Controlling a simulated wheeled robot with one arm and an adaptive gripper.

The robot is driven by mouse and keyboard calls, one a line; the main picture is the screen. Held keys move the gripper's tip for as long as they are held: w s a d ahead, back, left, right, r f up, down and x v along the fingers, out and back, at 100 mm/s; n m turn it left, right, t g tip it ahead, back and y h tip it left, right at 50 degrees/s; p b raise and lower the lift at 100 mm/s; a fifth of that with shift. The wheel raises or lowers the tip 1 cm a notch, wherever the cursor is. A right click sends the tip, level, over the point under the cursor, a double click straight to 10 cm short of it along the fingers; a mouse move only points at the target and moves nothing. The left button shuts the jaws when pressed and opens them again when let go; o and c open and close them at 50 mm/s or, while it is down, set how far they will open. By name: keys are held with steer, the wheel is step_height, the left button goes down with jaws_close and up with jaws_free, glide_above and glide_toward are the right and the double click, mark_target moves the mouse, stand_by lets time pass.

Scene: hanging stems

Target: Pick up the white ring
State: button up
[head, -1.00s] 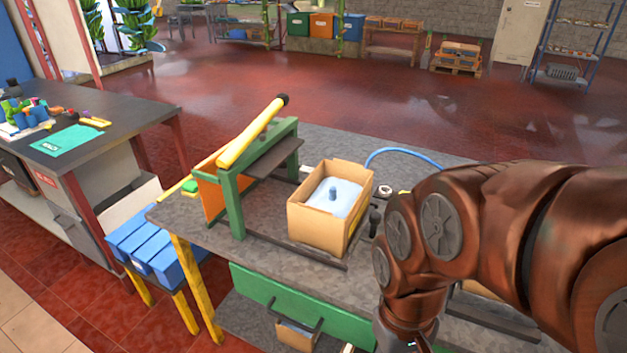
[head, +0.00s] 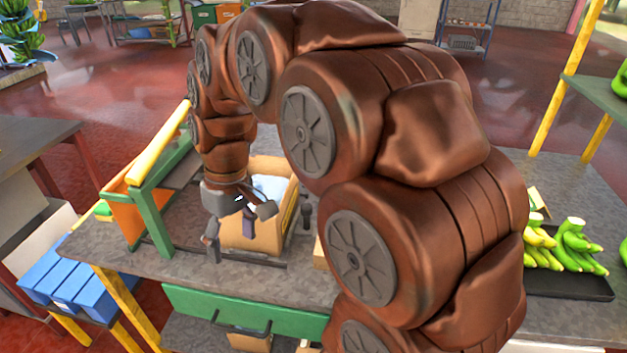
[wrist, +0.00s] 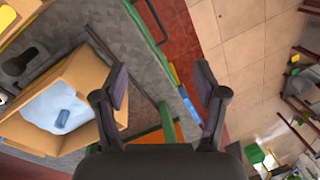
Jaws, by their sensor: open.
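I cannot make out the white ring in the head view now; my arm covers the table right of the carton. In the wrist view a small pale round piece (wrist: 3,97) is cut off at the left edge, and I cannot tell if it is the ring. My gripper (head: 231,234) is open and empty in front of the carton (head: 262,236), above the table. In the wrist view my gripper (wrist: 162,82) has its two dark fingers wide apart, with the carton (wrist: 86,72) to their left.
The carton holds pale blue material with a blue peg (wrist: 64,116). A green frame with a yellow bar (head: 158,148) stands left of my gripper. Bananas (head: 572,250) lie in a dark tray at right. Blue bins (head: 75,290) stand at the left.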

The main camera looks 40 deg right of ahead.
steer(key=w+d+n+t+y, duration=0.1)
steer(key=w+d+n+t, duration=0.15)
steer(key=w+d, duration=2)
steer(key=s+d+f+n+p, duration=0.1)
steer(key=d+f+n, duration=0.1)
steer(key=d, duration=0.5)
steer(key=s+d+f+n+p, duration=0.1)
steer(key=d+f, duration=0.4)
steer(key=d, duration=0.2)
steer(key=s+d+f+n+y+p, duration=0.1)
steer(key=d+f+n, duration=0.1)
steer(key=d+f, duration=0.2)
steer(key=shift+s+d+n+t, duration=0.2)
steer(key=shift+d, duration=0.65)
steer(key=shift+s+d+n+t, duration=0.15)
steer(key=shift+s+d, duration=0.05)
steer(key=shift+d, duration=0.65)
steer(key=shift+p+x, duration=0.3)
steer(key=shift+x, duration=0.85)
steer(key=shift+w+a, duration=0.1)
steer(key=shift+a+f, duration=0.1)
